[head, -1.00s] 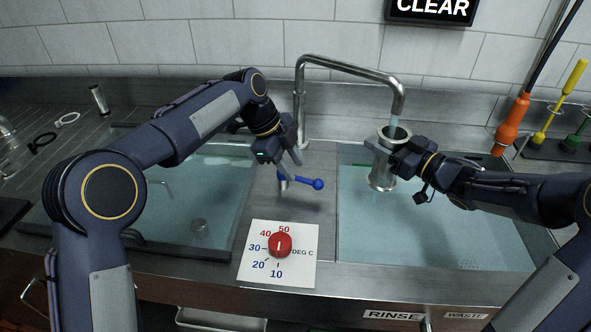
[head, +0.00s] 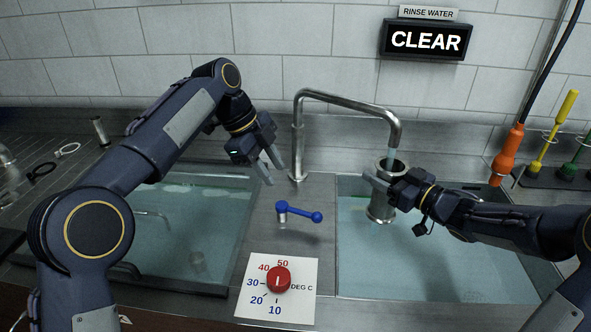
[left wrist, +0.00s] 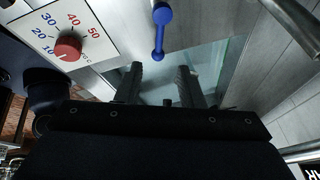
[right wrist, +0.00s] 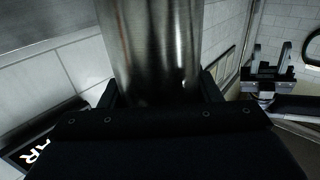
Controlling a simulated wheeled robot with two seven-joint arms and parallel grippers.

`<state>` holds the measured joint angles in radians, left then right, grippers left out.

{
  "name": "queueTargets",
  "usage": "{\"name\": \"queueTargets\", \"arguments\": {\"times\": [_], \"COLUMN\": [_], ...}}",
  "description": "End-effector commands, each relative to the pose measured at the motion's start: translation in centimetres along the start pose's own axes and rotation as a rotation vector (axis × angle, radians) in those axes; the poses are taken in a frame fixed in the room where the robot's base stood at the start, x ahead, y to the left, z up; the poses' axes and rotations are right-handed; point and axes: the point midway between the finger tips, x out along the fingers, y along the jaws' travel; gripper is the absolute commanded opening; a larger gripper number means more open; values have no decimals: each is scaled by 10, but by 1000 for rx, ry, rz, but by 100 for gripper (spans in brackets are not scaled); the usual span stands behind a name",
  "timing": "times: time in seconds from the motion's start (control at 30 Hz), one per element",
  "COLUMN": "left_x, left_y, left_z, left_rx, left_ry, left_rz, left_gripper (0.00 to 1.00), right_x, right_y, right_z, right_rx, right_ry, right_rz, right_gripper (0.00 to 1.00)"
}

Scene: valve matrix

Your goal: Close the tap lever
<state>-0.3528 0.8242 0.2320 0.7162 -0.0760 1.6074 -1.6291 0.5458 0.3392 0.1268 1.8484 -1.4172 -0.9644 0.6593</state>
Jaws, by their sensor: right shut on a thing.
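The blue tap lever (head: 299,212) sits on the steel strip between the two sinks, its ball end pointing right. It also shows in the left wrist view (left wrist: 160,32). My left gripper (head: 271,172) is open and empty, up and to the left of the lever, apart from it. The tap (head: 350,102) arches over the right sink, and water runs from its spout. My right gripper (head: 378,188) is shut on a metal cylinder (head: 383,210) under the spout; the cylinder fills the right wrist view (right wrist: 155,50).
A red temperature knob (head: 278,279) on a white dial plate stands in front of the lever. Water-filled sinks lie left and right (head: 440,270). A wall sign (head: 425,39) reads CLEAR under "RINSE WATER". Coloured-handled tools (head: 511,150) stand at the right.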

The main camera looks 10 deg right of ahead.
Motion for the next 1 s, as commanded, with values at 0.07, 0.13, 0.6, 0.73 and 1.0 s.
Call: {"name": "queueTargets", "arguments": {"times": [0.07,0.13,0.6,0.73,1.0], "left_x": [0,0,0,-1,-3], "left_y": [0,0,0,1,28], "left_z": [0,0,0,0,-7], "left_rx": [0,0,0,-2,-30], "left_ry": [0,0,0,0,3], "left_rz": [0,0,0,-7,-104], "left_gripper": [34,34,17,0,0], "right_x": [0,0,0,0,0], "right_y": [0,0,0,0,0], "right_z": [-1,-1,-1,-1,-1], "right_rx": [-1,-1,-1,-1,-1], "right_ry": [3,3,3,3,3], "right_rz": [-1,-1,-1,-1,-1], "right_gripper": [21,21,21,21,21]}}
